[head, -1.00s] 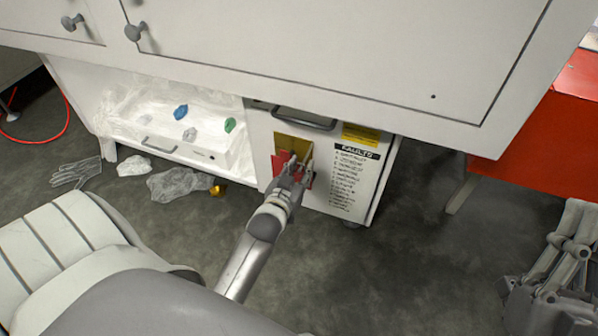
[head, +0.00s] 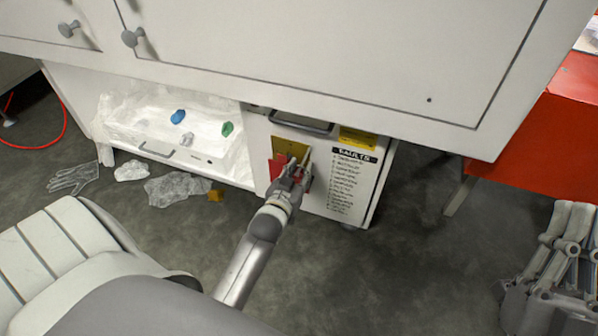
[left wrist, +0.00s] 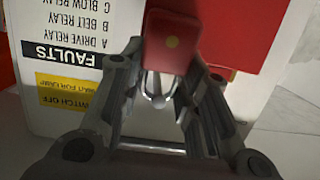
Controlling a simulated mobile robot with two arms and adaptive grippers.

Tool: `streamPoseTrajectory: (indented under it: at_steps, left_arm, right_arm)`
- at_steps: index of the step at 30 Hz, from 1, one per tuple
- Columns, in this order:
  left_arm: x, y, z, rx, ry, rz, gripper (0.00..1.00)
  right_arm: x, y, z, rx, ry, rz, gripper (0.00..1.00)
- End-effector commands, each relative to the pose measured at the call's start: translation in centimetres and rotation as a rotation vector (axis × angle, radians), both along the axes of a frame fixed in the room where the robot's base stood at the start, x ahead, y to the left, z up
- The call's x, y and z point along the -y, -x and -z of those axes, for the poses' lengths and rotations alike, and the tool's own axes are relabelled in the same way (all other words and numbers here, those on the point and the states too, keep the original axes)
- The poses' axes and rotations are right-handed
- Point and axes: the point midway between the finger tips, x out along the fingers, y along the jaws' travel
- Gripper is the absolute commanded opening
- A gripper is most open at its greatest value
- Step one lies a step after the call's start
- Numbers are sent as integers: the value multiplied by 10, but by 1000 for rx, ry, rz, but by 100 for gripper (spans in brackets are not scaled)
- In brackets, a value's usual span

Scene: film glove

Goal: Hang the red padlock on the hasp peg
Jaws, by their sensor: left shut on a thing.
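In the head view the gripper hides most of the padlock. A yellow plate (head: 288,145) is on the cabinet front just behind the gripper. I cannot make out the hasp peg. My right gripper (head: 568,250) is at the right edge, away from the cabinet.
A larger red panel (left wrist: 243,32) lies behind the padlock. A FAULTS label (head: 350,180) is right of the gripper. A white drawer with crumpled film (head: 150,125) is at left. A glove (head: 73,178), film (head: 177,188) and a yellow block (head: 216,195) lie on the floor. A large overhang (head: 300,60) is above.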

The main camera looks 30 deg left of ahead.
Motion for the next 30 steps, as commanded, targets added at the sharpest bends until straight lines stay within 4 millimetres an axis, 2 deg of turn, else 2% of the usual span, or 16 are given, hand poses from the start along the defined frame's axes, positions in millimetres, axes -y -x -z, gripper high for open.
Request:
streamPoseTrajectory:
  at_steps: [8,9,14,24,30]
  left_arm:
    - [0,0,-1,1,0,0,1]
    - [0,0,-1,1,0,0,36]
    - [0,0,-1,1,0,0,56]
    - [0,2,0,-1,0,0,56]
    - [5,21,-3,-3,2,0,56]
  right_arm:
    - [0,0,0,1,0,0,0]
    - [0,0,0,1,0,0,0]
    - [0,1,0,2,-1,0,0]
    - [-1,2,1,-2,0,-3,0]
    - [0,1,0,-1,-1,-2,0]
